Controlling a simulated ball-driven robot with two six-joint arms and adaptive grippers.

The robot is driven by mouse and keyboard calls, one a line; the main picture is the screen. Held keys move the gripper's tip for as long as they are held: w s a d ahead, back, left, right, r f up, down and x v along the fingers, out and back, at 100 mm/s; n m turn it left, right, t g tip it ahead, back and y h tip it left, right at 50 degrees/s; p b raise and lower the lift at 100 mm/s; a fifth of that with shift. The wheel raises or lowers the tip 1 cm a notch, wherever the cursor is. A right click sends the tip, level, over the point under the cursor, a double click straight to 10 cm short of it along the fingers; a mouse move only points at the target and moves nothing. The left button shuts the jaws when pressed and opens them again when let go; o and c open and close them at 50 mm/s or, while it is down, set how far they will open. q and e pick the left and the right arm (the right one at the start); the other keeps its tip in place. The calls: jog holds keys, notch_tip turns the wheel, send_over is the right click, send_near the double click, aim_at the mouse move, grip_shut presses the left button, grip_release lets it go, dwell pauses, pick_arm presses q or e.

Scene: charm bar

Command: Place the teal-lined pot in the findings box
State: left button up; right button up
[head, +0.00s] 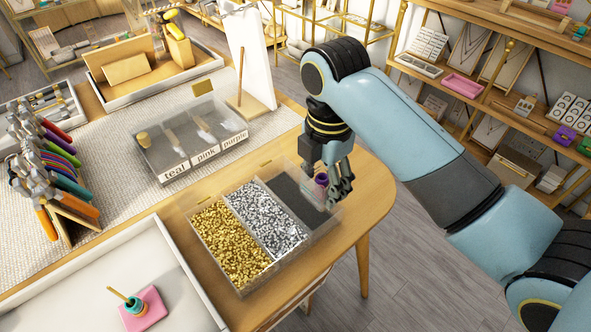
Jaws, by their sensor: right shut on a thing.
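The findings box (243,291) is a clear box near the table's front right corner. It has a gold-filled, a silver-filled and a dark compartment. My right gripper (336,190) is shut on a small pot (321,179), which looks purple at its top; the fingers hide most of it. The pot is over the dark compartment at the box's back right; I cannot tell whether it touches the floor. A small teal-and-dark item (135,305) with a stick in it stands on a pink block at the lower left. My left gripper is not in view.
A clear tray (167,177) labelled teal, pink and purple stands behind the findings box. A rack of pliers (62,215) is at the left. A white tray (189,270) holds the pink block (150,312). A white upright board (250,60) stands at the back.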

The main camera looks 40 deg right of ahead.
send_over(288, 195)
notch_tip(288, 195, down, 6)
jog(key=shift+r+b, duration=0.1)
jog(key=shift+b, duration=0.2)
jog(key=shift+f, duration=2.05)
jog(key=o, duration=1.2)
jog(key=shift+f, duration=0.15)
jog(key=shift+r, duration=0.3)
notch_tip(288, 195, up, 12)
jog(key=shift+f+p, duration=0.15)
jog(key=shift+p, duration=0.2)
